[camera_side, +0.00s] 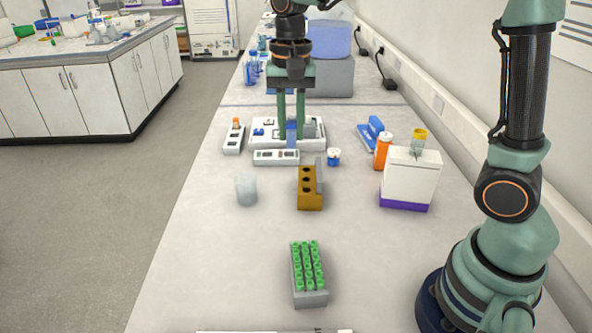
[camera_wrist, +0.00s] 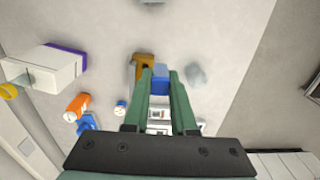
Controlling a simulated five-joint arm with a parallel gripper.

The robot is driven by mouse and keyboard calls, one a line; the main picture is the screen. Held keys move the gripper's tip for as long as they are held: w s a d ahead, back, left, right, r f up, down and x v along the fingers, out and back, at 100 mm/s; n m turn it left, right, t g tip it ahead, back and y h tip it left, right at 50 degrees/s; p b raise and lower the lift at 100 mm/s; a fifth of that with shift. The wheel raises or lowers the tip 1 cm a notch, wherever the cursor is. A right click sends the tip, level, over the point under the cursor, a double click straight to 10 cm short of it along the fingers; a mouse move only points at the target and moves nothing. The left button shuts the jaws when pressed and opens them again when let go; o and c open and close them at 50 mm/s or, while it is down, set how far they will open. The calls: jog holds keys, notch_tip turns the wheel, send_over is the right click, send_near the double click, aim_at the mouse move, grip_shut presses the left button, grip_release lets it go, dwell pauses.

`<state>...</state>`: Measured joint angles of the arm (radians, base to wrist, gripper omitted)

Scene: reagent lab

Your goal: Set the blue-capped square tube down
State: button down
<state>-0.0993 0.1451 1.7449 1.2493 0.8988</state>
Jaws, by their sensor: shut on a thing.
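My gripper (camera_side: 291,130) is shut on the blue-capped square tube (camera_side: 292,135), pointing downward at the white tray area. In the wrist view the blue cap (camera_wrist: 160,79) shows between my two green fingertips (camera_wrist: 160,74). The tube's body is mostly hidden, and I cannot tell whether its lower end touches anything. A brown rack (camera_side: 310,196) with dark round holes stands nearer the side camera, apart from my gripper. It also shows in the wrist view (camera_wrist: 144,61), just beyond the fingertips.
White trays (camera_side: 259,140) lie behind and around the gripper. A translucent cup (camera_side: 246,189) stands left. A green-capped tube rack (camera_side: 309,292) is in front. Bare bench lies between.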

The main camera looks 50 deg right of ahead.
jog(key=s+d+f, duration=0.1)
jog(key=s+d, duration=0.2)
jog(key=s, duration=0.1)
jog(key=f, duration=2)
jog(key=shift+a+f, duration=0.1)
jog(key=shift+a, duration=0.1)
jog(key=c, duration=0.7)
grip_release()
jog(key=shift+f, duration=0.15)
jog(key=shift+c, duration=0.2)
